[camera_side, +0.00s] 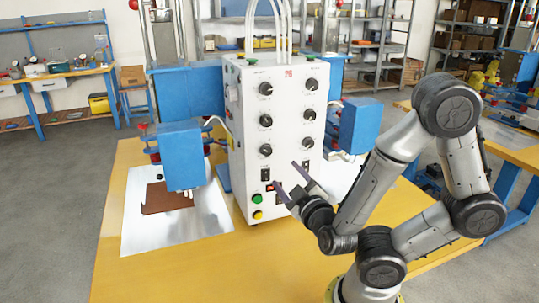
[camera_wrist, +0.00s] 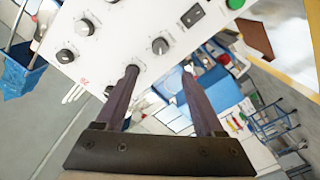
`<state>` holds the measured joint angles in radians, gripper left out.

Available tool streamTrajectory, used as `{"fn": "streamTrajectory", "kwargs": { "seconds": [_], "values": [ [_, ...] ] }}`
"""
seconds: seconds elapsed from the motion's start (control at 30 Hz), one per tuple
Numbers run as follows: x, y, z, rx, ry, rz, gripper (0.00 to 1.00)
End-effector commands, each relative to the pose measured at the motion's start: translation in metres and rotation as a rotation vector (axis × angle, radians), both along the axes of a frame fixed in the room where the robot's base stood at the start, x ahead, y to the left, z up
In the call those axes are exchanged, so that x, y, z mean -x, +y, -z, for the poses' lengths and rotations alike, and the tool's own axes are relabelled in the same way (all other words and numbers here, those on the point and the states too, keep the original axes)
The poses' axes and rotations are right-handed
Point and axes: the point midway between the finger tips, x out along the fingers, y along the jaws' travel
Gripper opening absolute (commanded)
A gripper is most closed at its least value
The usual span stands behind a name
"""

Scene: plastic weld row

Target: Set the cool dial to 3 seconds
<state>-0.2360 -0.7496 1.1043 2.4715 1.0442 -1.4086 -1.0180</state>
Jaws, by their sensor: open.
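The white control box (camera_side: 285,160) in the side view carries two columns of black dials. The left column has a top dial (camera_side: 265,88), a middle dial (camera_side: 265,120) and a bottom dial (camera_side: 265,150); the right column has three more. The labels are too small to read, so I cannot tell which is the cool dial. My gripper (camera_side: 285,174) is open and empty in front of the box's lower front. In the wrist view my gripper's fingers (camera_wrist: 159,73) point at the panel, with one dial (camera_wrist: 160,46) just beyond the gap between them. Whether the fingers touch the panel is unclear.
A green button (camera_side: 257,198), a yellow button (camera_side: 257,214) and a lit red switch (camera_side: 271,186) sit low on the panel. Blue press heads flank the box, the left one (camera_side: 180,155) above a metal plate (camera_side: 210,218) with a brown sheet. The yellow tabletop (camera_side: 170,275) is clear in front.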

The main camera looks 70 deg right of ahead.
Motion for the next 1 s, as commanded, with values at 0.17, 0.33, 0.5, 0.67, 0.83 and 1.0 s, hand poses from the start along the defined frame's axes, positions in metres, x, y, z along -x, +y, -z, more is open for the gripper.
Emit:
{"fn": "streamTrajectory", "kwargs": {
  "seconds": [0.17,0.33,0.5,0.67,0.83,1.0],
  "values": [
    [-0.008,-0.009,0.000,-0.002,-0.001,0.006,0.70],
    [-0.015,-0.018,0.000,0.000,0.000,0.006,0.70],
    [-0.027,-0.029,0.000,-0.001,0.001,0.006,0.70],
    [-0.040,-0.042,0.000,-0.001,0.000,0.006,0.70],
    [-0.057,-0.060,0.000,-0.001,0.001,0.006,0.70],
    [-0.077,-0.079,0.000,0.000,0.002,0.003,0.70]
  ]
}}
